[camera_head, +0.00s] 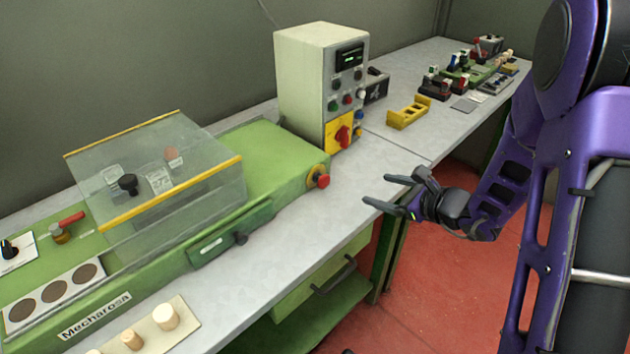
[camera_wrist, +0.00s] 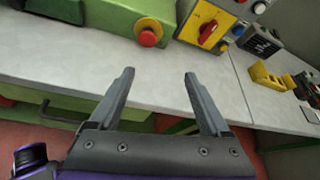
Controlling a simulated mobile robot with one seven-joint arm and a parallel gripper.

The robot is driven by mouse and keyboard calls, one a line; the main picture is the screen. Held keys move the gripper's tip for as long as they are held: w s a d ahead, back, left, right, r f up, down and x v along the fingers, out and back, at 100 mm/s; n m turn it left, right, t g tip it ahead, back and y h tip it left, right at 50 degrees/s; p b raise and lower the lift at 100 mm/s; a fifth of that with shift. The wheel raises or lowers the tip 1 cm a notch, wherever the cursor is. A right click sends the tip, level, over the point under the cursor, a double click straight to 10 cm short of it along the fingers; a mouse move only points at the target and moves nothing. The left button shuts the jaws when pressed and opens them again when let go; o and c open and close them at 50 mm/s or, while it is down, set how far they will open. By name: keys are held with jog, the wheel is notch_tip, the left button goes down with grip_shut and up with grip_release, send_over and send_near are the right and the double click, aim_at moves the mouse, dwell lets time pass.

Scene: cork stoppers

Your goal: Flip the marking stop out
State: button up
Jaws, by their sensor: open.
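My gripper (camera_head: 378,190) is open and empty, in the air by the front edge of the grey bench. In the wrist view its two fingers (camera_wrist: 159,73) are spread apart over the bench top with nothing between them. The green machine (camera_head: 270,155) is to the left of my gripper. A clear cover (camera_head: 150,180) with yellow edges stands over it, and a black knob (camera_head: 128,184) shows through the cover. A red-handled lever (camera_head: 68,222) with a brass-coloured base is left of the cover. I cannot tell which part is the marking stop.
A red mushroom button (camera_head: 320,180) juts from the machine's right end; it also shows in the wrist view (camera_wrist: 148,38). A cream control box (camera_head: 305,80) stands behind. A yellow holder (camera_head: 408,113) is farther right. The bench near my gripper is clear.

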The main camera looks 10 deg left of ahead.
jog(key=s+a, duration=0.1)
jog(key=s, duration=0.1)
send_near(326, 183)
jog(key=x, duration=1)
grip_shut()
dwell(0.4)
